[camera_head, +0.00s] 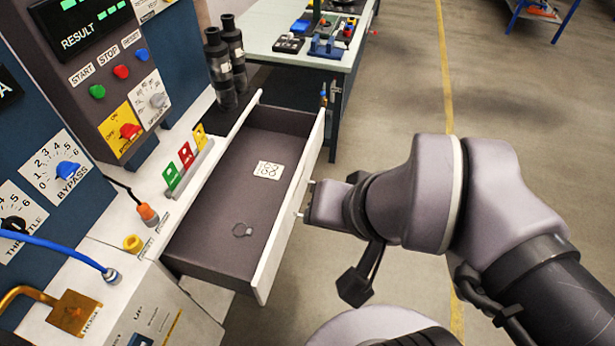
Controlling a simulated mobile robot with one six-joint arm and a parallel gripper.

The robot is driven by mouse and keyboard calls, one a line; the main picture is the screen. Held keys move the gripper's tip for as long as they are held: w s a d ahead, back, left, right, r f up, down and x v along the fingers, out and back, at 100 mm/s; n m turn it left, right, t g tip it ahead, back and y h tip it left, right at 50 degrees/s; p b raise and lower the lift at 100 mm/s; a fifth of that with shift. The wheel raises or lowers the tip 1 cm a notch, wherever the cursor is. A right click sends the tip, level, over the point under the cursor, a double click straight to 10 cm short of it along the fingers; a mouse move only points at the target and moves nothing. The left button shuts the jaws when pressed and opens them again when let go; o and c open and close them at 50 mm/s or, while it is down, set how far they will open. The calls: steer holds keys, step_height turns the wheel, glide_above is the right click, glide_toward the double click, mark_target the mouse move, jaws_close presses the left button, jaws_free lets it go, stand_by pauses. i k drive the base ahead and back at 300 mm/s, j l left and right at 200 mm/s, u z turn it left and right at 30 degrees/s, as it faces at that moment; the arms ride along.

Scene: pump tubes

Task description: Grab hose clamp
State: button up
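A white label with printed circles (268,170) lies in the drawer. Green, red and yellow tags (186,155) stand left of it. The control panel (120,80) rises at the left. A workbench (300,50) stands behind.

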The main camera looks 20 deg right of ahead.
mark_target(249, 232)
steer(key=i+j+u, duration=0.2)
steer(key=j+u, duration=0.15)
steer(key=i+j+u, duration=0.25)
steer(key=j+u, duration=0.15)
